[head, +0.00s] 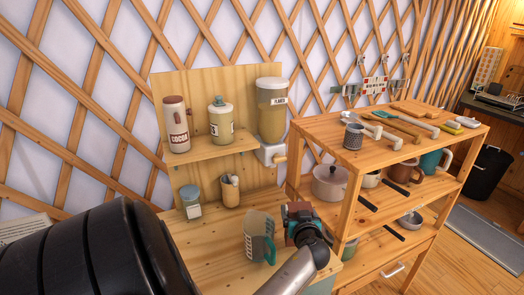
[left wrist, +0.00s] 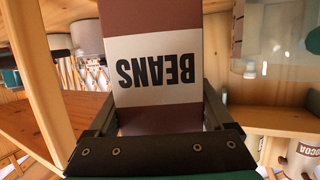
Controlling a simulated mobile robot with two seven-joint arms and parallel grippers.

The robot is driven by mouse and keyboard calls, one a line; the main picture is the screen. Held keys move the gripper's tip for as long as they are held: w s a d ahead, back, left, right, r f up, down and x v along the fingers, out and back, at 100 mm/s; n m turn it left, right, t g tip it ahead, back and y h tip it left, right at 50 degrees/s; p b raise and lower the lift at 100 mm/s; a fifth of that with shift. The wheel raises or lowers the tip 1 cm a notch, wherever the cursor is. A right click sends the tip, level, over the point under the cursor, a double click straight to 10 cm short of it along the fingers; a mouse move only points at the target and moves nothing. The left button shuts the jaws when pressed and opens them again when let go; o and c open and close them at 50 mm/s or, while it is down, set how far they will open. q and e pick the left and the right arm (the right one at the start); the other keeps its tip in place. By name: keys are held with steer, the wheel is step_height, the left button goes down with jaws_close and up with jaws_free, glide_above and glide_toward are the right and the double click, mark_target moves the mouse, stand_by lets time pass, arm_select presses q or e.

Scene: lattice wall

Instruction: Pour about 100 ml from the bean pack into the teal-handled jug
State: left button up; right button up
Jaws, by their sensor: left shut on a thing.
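The bean pack (left wrist: 155,65) is dark red-brown with a pale label whose word BEANS reads upside down in the left wrist view. It stands between the two dark fingers of my left gripper (left wrist: 160,125), which is shut on it. In the head view my left gripper (head: 304,228) is over the right part of the counter, and the pack shows only as a small dark reddish patch there. The teal-handled jug (head: 258,240), clear with a teal handle, is on the counter just left of my gripper. Its contents are not clear. My right gripper is out of view.
A wooden shelf (head: 212,150) behind holds a cocoa tin (head: 176,125) and a canister (head: 221,120). A flakes dispenser (head: 271,108) hangs beside them. A jar (head: 190,203) and a small pot (head: 230,190) stand behind the jug. A rack (head: 350,215) with cookware stands close on the right.

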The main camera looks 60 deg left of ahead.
arm_select(q)
steer(key=shift+w+d+r+p, duration=0.3)
steer(key=shift+r+p, duration=0.05)
steer(key=shift+r, duration=0.2)
steer(key=shift+r+p, duration=0.65)
steer(key=shift+r, duration=0.25)
steer(key=shift+r+p, duration=0.35)
steer(key=shift+r, duration=0.25)
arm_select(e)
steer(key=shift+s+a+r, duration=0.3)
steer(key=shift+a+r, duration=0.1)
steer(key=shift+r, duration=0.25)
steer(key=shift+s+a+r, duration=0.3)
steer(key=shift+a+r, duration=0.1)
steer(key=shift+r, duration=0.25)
